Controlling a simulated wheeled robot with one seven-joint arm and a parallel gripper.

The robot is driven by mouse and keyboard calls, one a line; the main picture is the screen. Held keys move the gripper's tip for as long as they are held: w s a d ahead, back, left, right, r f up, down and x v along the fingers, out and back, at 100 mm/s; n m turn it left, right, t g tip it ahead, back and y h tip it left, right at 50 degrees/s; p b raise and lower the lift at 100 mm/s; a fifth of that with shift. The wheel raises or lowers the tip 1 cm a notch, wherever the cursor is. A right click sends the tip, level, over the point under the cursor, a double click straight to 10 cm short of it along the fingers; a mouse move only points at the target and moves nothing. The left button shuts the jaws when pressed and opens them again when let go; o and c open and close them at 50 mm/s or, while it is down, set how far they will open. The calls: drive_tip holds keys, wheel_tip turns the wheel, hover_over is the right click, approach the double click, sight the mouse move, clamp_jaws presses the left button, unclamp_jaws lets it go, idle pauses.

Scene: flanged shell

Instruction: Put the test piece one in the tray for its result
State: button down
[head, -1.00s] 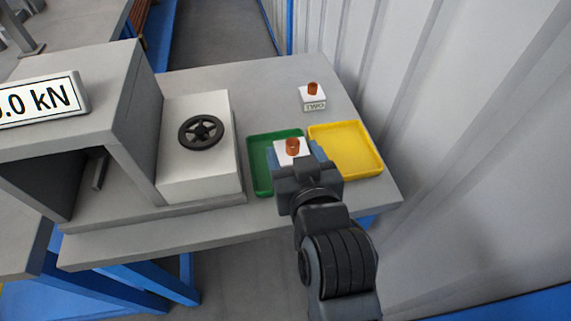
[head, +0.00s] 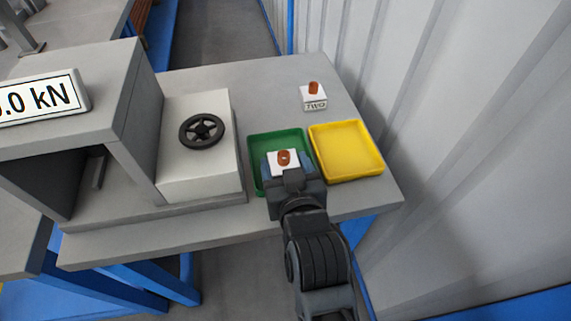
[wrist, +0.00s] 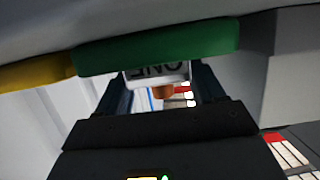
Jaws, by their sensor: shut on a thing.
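Test piece one is a white block (head: 283,166) with an orange-brown stub on top. In the wrist view its label "ONE" (wrist: 158,73) shows upside down. My gripper (head: 286,168) is shut on it, one finger on each side. In the head view the block is over the green tray (head: 260,142). The green tray's edge (wrist: 160,48) crosses the wrist view close by the block. Whether the block touches the tray floor I cannot tell. The yellow tray (head: 347,150) is empty, just right of the green one.
A second white block labelled "TWO" (head: 314,97), with its own stub, stands behind the yellow tray. A white box with a black handwheel (head: 201,131) stands left of the green tray. A grey frame carries a kN display (head: 40,97). A corrugated wall (head: 440,140) rises at right.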

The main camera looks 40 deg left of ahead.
drive_tip(key=shift+c, duration=0.6)
unclamp_jaws()
drive_tip(key=shift+f, duration=0.1)
drive_tip(key=shift+r, duration=0.25)
drive_tip(key=v, duration=1.2)
drive_tip(key=shift+f, duration=0.15)
